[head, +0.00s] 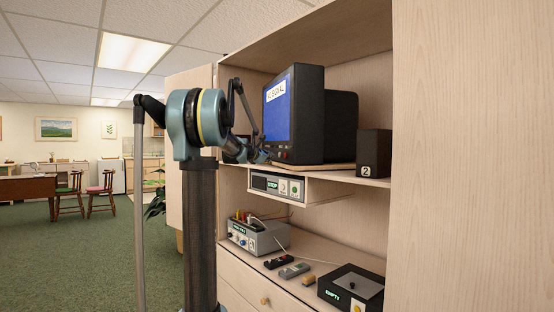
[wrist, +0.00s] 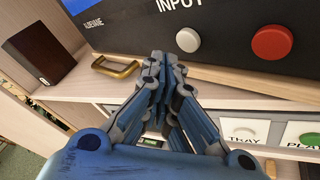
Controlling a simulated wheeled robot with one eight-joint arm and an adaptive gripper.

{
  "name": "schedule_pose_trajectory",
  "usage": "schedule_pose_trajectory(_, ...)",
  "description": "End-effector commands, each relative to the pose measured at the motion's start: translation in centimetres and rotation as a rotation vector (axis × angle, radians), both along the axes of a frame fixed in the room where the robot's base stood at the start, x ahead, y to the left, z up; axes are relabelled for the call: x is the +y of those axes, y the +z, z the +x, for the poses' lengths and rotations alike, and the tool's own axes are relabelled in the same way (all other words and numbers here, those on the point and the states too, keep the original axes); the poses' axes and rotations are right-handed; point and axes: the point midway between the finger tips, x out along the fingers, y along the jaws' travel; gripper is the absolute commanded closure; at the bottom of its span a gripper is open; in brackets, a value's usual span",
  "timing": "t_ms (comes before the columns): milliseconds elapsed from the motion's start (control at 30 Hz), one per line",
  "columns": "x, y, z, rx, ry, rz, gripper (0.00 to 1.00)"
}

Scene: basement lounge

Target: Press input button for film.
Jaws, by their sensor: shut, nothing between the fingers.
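The television (head: 309,120) stands on the upper shelf, its blue screen showing a small white label. In the wrist view its dark lower panel (wrist: 125,28) carries the word INPUT above a pale grey round button (wrist: 188,40). A larger red button (wrist: 271,43) sits to the right. My gripper (wrist: 160,58) is shut and empty, its fingertips just left of and below the grey button in the picture. I cannot tell whether they touch the panel. In the head view my gripper (head: 260,156) is small, near the television's lower front.
A player (head: 264,184) with TRAY (wrist: 243,131) and PLAY (wrist: 306,137) buttons hangs under the shelf. A brass handle (wrist: 115,68) and dark speaker (wrist: 38,55) are left. Speaker 2 (head: 374,153) stands right. Below are a grey box (head: 265,240), remotes (head: 294,271) and a black box (head: 345,286).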

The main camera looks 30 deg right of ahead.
Motion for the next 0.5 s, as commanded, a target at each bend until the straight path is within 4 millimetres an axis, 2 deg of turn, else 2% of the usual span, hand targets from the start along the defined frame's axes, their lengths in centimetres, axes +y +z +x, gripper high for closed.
schedule_pose_trajectory(500,3.9,0.0,1.1,-0.001,0.001,0.0,1.0)
